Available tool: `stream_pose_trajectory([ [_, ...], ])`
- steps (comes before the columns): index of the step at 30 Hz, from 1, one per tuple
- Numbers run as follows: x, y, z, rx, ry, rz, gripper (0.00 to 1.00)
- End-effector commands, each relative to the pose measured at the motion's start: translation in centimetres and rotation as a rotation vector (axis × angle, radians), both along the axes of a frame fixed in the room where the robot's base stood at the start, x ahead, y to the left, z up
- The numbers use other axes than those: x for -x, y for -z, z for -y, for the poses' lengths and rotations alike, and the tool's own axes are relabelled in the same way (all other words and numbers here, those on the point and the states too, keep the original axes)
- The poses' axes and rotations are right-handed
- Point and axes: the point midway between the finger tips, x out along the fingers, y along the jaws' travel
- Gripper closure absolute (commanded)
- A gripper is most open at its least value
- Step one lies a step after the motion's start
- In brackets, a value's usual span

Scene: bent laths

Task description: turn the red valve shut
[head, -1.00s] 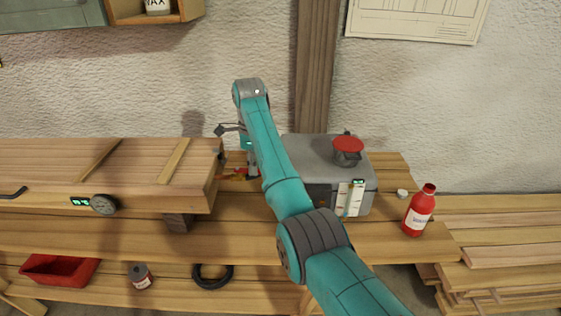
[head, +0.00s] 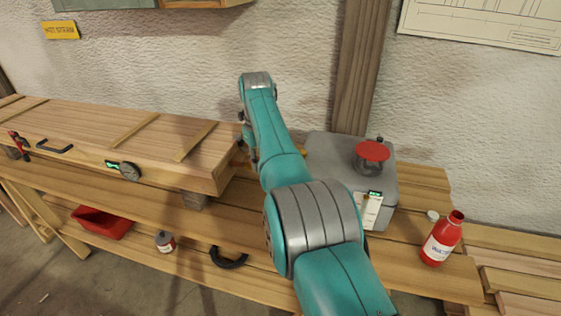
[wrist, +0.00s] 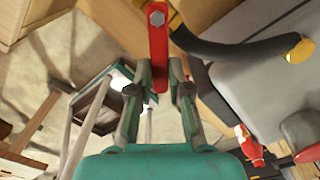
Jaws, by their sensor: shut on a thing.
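The red valve shows in the wrist view as a flat red lever (wrist: 159,50) with a grey bolt near its upper end. My gripper (wrist: 160,88) is shut on the lever's lower end, one finger on each side. In the head view my arm hides the lever, and the gripper is mostly hidden between the long wooden box (head: 120,140) and the grey boiler (head: 325,150). A black hose (wrist: 235,48) with a brass-coloured end runs beside the lever to the boiler.
The boiler has a red round cap (head: 372,151) on top and a gauge strip in front. A red bottle (head: 442,240) stands right of it on the bench (head: 270,240). A red tray (head: 102,222) and a can (head: 165,241) sit on the lower shelf.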

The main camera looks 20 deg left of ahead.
Motion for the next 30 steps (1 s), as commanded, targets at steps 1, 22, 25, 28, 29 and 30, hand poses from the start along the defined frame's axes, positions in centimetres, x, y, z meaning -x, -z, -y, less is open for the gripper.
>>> stream_pose_trajectory([
  [1,0.16,-0.06,-0.32,-0.002,0.029,0.000,1.00],
  [22,-0.03,-0.11,-0.19,-0.002,0.225,0.001,1.00],
  [25,-0.04,-0.12,-0.18,-0.002,0.225,0.002,1.00],
  [28,-0.05,-0.12,-0.17,-0.002,0.225,0.002,1.00],
  [29,-0.05,-0.12,-0.17,-0.002,0.225,0.002,1.00],
  [30,-0.06,-0.12,-0.17,-0.002,0.225,0.002,0.77],
])
